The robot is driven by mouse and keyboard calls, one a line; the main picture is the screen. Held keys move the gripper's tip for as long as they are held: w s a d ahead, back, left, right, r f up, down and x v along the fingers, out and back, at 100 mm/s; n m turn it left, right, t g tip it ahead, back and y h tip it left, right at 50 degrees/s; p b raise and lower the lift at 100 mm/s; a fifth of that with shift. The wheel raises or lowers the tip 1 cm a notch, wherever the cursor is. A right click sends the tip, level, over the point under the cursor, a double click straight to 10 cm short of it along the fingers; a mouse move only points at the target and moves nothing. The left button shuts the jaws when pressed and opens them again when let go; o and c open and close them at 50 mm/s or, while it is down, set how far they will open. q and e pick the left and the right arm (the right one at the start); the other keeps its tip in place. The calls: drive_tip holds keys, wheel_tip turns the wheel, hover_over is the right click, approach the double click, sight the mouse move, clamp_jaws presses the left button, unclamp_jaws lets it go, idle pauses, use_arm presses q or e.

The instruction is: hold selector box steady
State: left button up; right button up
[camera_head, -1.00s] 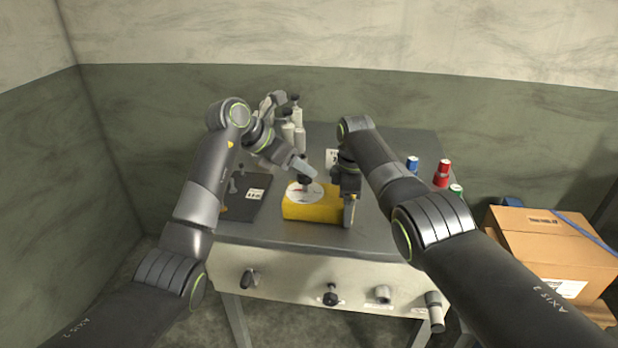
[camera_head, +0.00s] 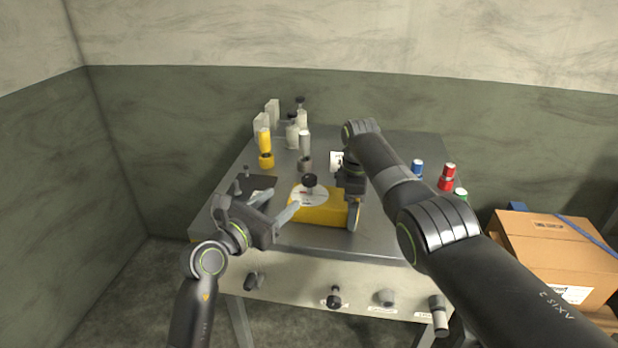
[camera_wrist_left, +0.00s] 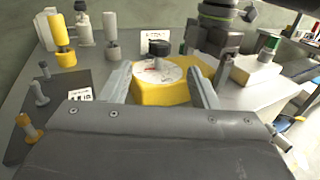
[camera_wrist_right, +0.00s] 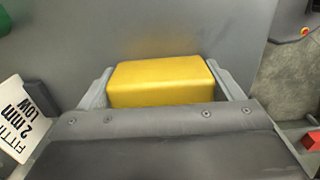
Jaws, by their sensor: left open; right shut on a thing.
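The selector box (camera_head: 318,212) is yellow, with a white round dial (camera_head: 308,194) and a black knob (camera_head: 310,180) on top. It sits on the grey table, and its dial side also shows in the left wrist view (camera_wrist_left: 160,92). My right gripper (camera_head: 354,210) is shut on the box's right end; in the right wrist view its two fingers flank the yellow body (camera_wrist_right: 160,82). My left gripper (camera_head: 284,204) is open at the box's left front. In the left wrist view the box appears between its fingers, farther off, and I see no contact.
Yellow and grey posts (camera_head: 265,150) and pale bottles (camera_head: 293,132) stand at the back left. Blue, red (camera_head: 447,177) and green cans stand at the right. A dark mat (camera_wrist_left: 62,98) with pegs lies left of the box. A cardboard box (camera_head: 556,248) is beyond the table's right side.

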sight(306, 181)
use_arm(q)
drive_tip(key=x, duration=1.1)
drive_tip(key=shift+w+d, duration=0.2)
drive_tip(key=shift+w, duration=0.15)
drive_tip(key=c, duration=1)
drive_tip(key=shift+o, duration=0.2)
drive_tip(key=shift+n+t+y, duration=0.7)
drive_tip(key=shift+n+y, duration=0.2)
drive_tip(key=shift+y, duration=0.3)
drive_tip(key=o, duration=1)
drive_tip(key=shift+c, duration=0.2)
drive_tip(key=shift+s, duration=0.1)
